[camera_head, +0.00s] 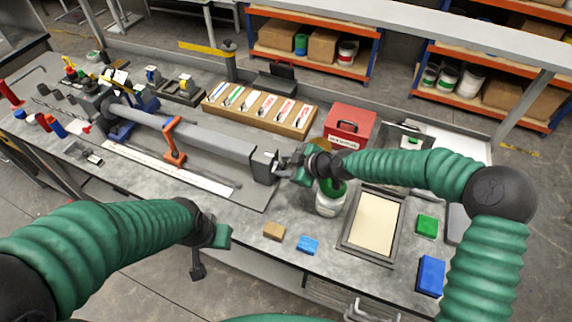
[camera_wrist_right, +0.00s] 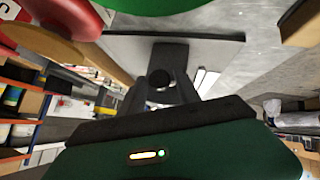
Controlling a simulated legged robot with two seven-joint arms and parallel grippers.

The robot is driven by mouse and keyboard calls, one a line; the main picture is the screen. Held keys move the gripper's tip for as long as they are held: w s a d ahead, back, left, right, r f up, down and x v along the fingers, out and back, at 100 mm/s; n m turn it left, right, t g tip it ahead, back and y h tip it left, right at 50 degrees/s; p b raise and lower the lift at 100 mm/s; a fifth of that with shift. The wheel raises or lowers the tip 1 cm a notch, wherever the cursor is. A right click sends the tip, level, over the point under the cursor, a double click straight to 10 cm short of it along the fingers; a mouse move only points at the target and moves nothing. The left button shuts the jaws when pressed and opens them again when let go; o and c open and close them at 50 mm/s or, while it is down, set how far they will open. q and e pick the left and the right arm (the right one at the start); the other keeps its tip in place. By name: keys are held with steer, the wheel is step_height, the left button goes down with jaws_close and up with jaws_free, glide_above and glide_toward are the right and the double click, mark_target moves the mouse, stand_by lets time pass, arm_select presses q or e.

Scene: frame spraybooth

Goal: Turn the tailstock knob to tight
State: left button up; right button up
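The tailstock (camera_head: 264,166) is a grey block at the right end of a long grey bar on the bench. My right gripper (camera_head: 280,164) is right beside its end face and hides most of the knob in the head view. In the right wrist view a small dark round knob (camera_wrist_right: 159,78) shows between the two dark fingers of my right gripper (camera_wrist_right: 162,88). The fingers stand apart on either side of it; contact is unclear. The knob's setting cannot be read. My left gripper (camera_head: 208,250) hangs empty at the bench's front edge, its opening unclear.
A white bottle (camera_head: 330,200) stands just below my right forearm. A red box (camera_head: 350,127) and a wooden rack (camera_head: 258,107) stand behind. An orange clamp (camera_head: 173,143) is on the bar. A framed tray (camera_head: 374,224) and coloured blocks (camera_head: 307,244) lie to the right and in front.

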jaws_close()
steer(key=shift+d+r, duration=0.1)
steer(key=shift+w+m+g+p, duration=0.15)
steer(key=shift+m+g+p, duration=0.2)
steer(key=shift+g, duration=0.25)
steer(key=shift+w+m+g+y, duration=0.1)
steer(key=shift+m+g+y, duration=0.2)
steer(key=shift+g, duration=0.2)
steer(key=shift+w+d+m+g+y, duration=0.15)
steer(key=shift+m+g+y, duration=0.2)
steer(key=shift+g, duration=0.4)
steer(key=shift+w+a+m+g+y, duration=0.1)
steer(key=shift+m+g+y, duration=0.25)
steer(key=shift+g, duration=0.4)
